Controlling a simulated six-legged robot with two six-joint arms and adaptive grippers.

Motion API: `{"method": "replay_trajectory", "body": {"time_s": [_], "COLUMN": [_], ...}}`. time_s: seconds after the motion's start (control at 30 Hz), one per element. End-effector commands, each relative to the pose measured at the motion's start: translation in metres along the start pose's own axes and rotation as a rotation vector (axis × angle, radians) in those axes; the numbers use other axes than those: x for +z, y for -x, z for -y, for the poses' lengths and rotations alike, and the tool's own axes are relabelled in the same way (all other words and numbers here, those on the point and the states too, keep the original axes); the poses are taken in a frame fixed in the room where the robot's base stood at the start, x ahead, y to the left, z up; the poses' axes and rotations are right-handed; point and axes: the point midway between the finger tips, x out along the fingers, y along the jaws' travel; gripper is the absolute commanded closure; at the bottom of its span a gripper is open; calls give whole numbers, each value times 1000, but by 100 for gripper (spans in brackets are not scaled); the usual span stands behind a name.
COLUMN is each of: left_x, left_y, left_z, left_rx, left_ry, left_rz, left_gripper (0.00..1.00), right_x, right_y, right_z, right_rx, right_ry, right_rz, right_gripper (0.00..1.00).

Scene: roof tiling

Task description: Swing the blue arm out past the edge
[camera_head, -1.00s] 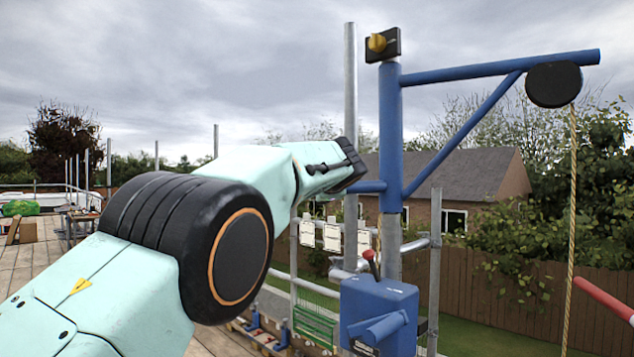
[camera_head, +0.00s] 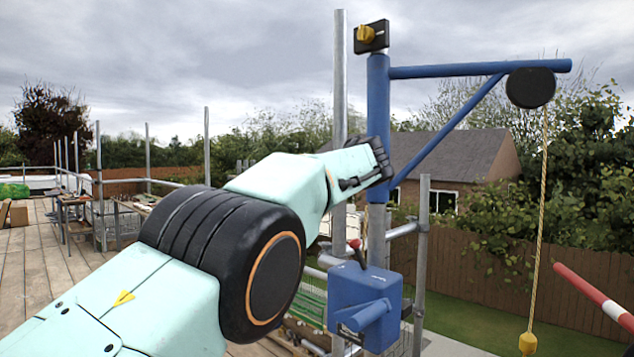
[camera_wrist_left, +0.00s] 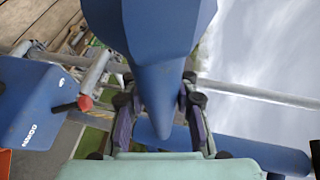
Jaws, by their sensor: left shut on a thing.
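The blue arm (camera_head: 480,70) reaches right from the top of a blue post (camera_head: 378,95), with a diagonal brace below it. A black pulley (camera_head: 530,88) hangs near its outer end, and a yellow rope (camera_head: 541,220) drops from it to a yellow weight (camera_head: 527,343). My right gripper is out of view.
A blue winch box (camera_head: 365,305) with a red-knobbed lever (camera_head: 356,246) sits low on the post. Grey scaffold poles (camera_head: 422,240) stand close by. A red-and-white bar (camera_head: 600,295) enters at right. Lawn and a wooden fence (camera_head: 480,255) lie beyond the scaffold.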

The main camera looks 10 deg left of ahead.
Motion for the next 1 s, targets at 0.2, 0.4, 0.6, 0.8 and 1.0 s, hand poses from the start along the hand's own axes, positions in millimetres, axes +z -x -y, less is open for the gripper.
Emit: {"method": "replay_trajectory", "body": {"time_s": [0.2,0.4,0.6,0.8,1.0], "left_x": [0,-1,-1,-1,0], "left_y": [5,6,6,5,4], "left_z": [7,7,7,4,2], "left_rx": [-13,-14,-13,-9,-6], "left_ry": [5,5,5,4,3], "left_rz": [2,1,1,2,3], "left_gripper": [100,100,68,51,48], "right_x": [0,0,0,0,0], "right_y": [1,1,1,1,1], "right_z": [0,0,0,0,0], "right_rx": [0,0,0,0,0], "right_ry": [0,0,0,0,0], "right_rz": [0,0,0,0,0], "right_gripper": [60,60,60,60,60]}}
